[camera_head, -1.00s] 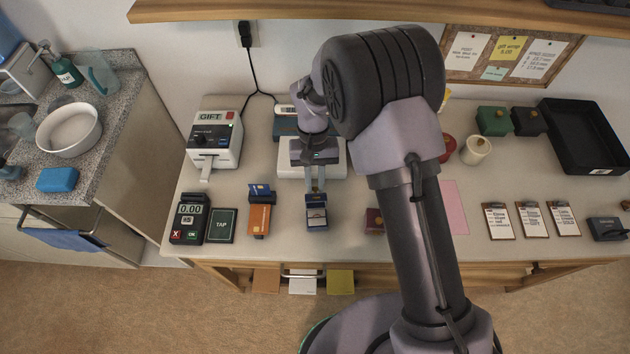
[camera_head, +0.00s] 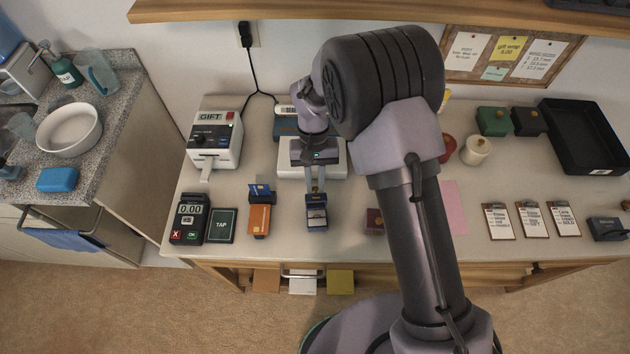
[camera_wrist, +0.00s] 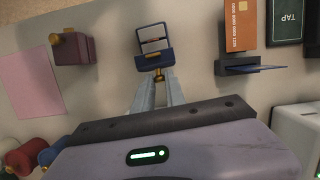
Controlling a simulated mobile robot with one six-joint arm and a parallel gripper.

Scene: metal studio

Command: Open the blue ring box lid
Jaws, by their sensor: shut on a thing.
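The blue ring box (camera_head: 316,218) stands near the front of the table, below my gripper. In the wrist view its lid (camera_wrist: 154,60) is tilted up at the gripper side, and a pale insert (camera_wrist: 152,45) shows inside the box. A small gold knob (camera_wrist: 158,75) sits on the lid's outer face. My gripper (camera_wrist: 158,82) is shut on this knob, with a fingertip on each side. In the head view my gripper (camera_head: 316,188) reaches the box from behind. The exact lid angle is hard to tell.
An orange card stand (camera_head: 260,218) with a blue card is left of the box, beside a TAP pad (camera_head: 221,226) and card terminal (camera_head: 188,218). A maroon box (camera_head: 374,221) is at right, partly behind my arm. A white scale (camera_head: 332,165) stands behind.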

